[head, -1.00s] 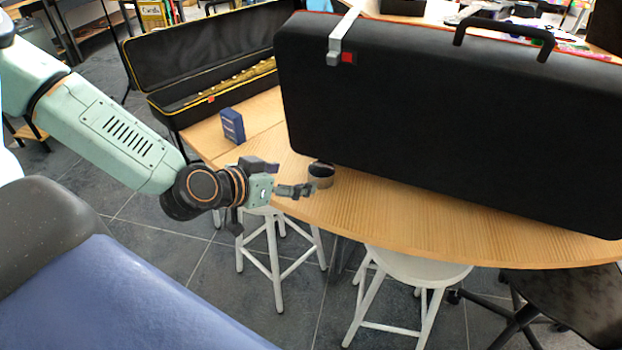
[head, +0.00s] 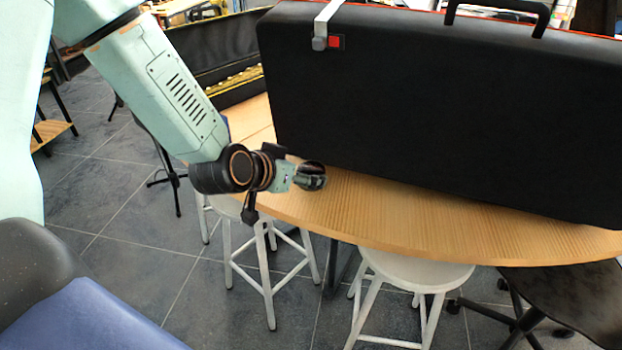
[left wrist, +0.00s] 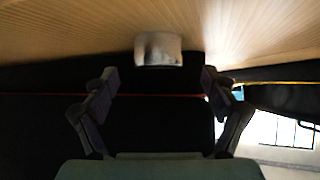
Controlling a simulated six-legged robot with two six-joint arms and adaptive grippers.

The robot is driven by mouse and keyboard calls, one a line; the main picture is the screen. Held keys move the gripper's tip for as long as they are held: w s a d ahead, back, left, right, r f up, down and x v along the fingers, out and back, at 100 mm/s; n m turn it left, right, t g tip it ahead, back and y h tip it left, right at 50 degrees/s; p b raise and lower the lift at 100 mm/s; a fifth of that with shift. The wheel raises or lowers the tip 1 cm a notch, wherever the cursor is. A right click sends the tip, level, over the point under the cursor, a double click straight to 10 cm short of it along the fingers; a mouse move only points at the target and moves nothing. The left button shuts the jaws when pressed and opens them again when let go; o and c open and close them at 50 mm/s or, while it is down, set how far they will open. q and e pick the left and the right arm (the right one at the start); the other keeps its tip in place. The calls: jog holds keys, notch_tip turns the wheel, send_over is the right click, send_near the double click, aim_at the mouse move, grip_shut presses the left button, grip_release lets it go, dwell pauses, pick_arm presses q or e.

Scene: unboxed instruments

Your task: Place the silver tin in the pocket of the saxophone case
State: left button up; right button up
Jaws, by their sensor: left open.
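The silver tin (head: 314,168) stands on the wooden table near its front left edge, looking dark in the head view. In the left wrist view the tin (left wrist: 158,48) is a pale, shiny cylinder just beyond the fingertips. My left gripper (head: 307,183) is open at the tin, overlapping it in the head view. In the left wrist view the open fingers (left wrist: 162,80) are spread wide with the tin lined up with the gap; contact cannot be told. The open saxophone case (head: 213,50) lies behind my left arm, gold showing inside; its pocket cannot be made out. My right gripper is out of view.
A large black case (head: 440,110) stands upright on the table (head: 400,215), close behind and right of the tin. White stools (head: 415,272) stand under the front edge. The table strip in front of the black case is clear.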

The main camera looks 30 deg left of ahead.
aim_at(310, 170)
pick_arm(q)
jog(key=b+x, duration=0.2)
jog(key=x, duration=0.2)
jog(key=shift+w+d+f, duration=0.15)
jog(key=shift+w+d, duration=0.05)
jog(key=shift+w, duration=0.15)
jog(key=shift+s, duration=0.1)
jog(key=shift+c, duration=0.2)
jog(key=c, duration=1.3)
jog(key=shift+r, duration=0.2)
